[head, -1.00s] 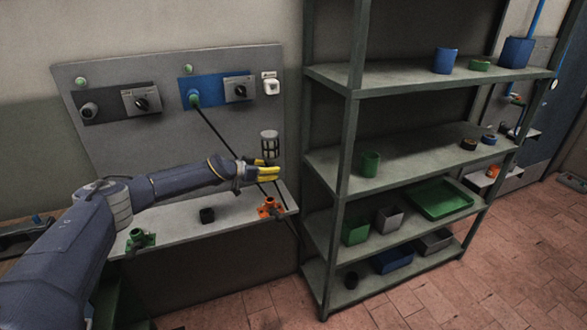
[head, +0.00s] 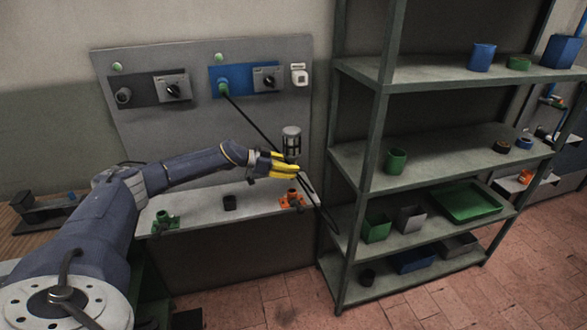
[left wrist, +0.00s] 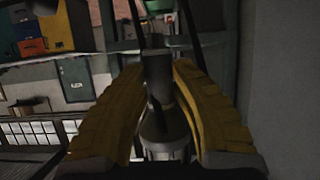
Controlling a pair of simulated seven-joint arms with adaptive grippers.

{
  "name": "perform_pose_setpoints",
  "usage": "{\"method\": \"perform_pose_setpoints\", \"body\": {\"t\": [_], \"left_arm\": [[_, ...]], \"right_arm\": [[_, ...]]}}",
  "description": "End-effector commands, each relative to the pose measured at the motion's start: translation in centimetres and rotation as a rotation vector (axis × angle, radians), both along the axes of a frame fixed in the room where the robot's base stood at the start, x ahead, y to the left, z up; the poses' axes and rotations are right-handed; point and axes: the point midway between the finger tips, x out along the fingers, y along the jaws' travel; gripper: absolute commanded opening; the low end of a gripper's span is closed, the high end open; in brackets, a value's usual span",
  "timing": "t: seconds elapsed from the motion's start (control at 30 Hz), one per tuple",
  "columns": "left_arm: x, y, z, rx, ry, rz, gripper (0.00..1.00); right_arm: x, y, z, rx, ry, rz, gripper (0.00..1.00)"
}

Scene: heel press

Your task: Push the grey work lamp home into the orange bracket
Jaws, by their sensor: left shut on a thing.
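The grey work lamp (head: 291,141), with a caged head, stands about upright above the shelf edge of the bench. My left gripper (head: 294,169) has its yellow fingers shut on the lamp below the cage. The left wrist view shows the grey lamp body (left wrist: 160,95) between the two yellow fingers (left wrist: 160,85). The orange bracket (head: 292,200) sits on the bench's right end, just below the fingers in the head view. Whether the lamp's lower end touches the bracket cannot be told. My right gripper is not in view.
A black cable runs from the blue panel (head: 245,80) toward the lamp, and a dark loop hangs off the bench's right end. A shelf rack (head: 368,150) rises close on the right.

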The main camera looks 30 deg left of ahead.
Motion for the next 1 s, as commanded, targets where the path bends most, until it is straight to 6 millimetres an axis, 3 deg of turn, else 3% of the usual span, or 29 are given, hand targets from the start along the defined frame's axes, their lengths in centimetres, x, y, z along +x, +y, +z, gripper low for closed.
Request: {"method": "perform_pose_setpoints", "body": {"t": [0.23, 1.0], "left_arm": [[0.1, 0.0, -0.5, -0.002, 0.001, 0.001, 0.00], [0.1, 0.0, -5.4, -0.002, -0.001, 0.002, 0.00]], "right_arm": [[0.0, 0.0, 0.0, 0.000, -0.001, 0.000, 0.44], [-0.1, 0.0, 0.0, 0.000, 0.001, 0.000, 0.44]]}}
